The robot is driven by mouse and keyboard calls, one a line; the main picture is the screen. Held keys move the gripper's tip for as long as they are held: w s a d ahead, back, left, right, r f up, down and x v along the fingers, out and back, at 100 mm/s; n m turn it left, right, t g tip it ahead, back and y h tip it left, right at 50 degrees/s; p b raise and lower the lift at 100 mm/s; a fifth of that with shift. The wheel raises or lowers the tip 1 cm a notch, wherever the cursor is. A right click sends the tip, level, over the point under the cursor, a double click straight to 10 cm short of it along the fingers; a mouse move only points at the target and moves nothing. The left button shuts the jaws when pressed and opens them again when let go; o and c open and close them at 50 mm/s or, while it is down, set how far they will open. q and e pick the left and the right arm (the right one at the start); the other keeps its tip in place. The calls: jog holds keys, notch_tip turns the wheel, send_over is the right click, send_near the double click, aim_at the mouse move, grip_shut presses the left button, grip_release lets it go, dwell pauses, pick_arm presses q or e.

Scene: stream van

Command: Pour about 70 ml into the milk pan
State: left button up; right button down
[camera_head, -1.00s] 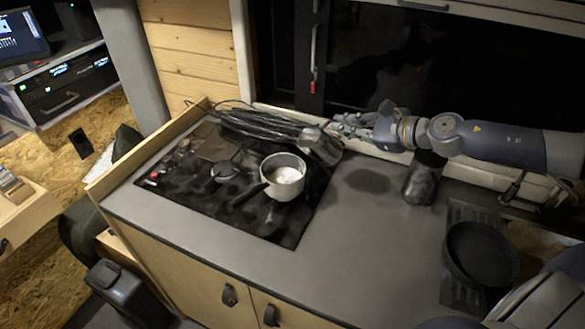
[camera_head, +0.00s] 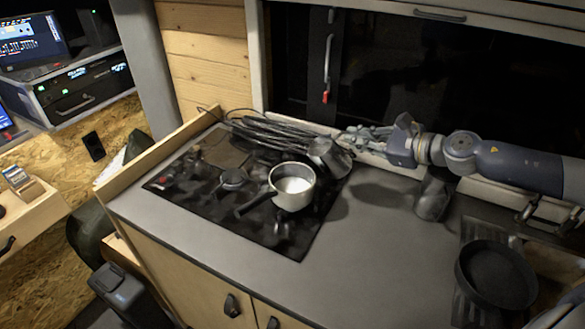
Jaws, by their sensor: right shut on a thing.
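The milk pan (camera_head: 292,200) is a small light pan with a dark handle toward the lower left. It stands upright on the black hob, and its inside looks white; I cannot tell how much liquid is in it. My right gripper (camera_head: 350,141) is shut on a grey metal vessel (camera_head: 330,158), held tilted above the hob's back right part. The vessel is up and to the right of the pan, apart from it in the picture. Its contents are hidden, and I see no clear stream. My left gripper is not in view.
Dark cables (camera_head: 268,130) lie along the back of the hob (camera_head: 205,200). A dark cylinder (camera_head: 433,198) stands below my right arm. A black frying pan (camera_head: 496,274) is at the lower right. The grey counter (camera_head: 365,245) between is clear.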

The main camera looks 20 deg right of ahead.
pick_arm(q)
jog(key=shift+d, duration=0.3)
pick_arm(e)
jog(key=shift+r, duration=0.1)
dwell(0.8)
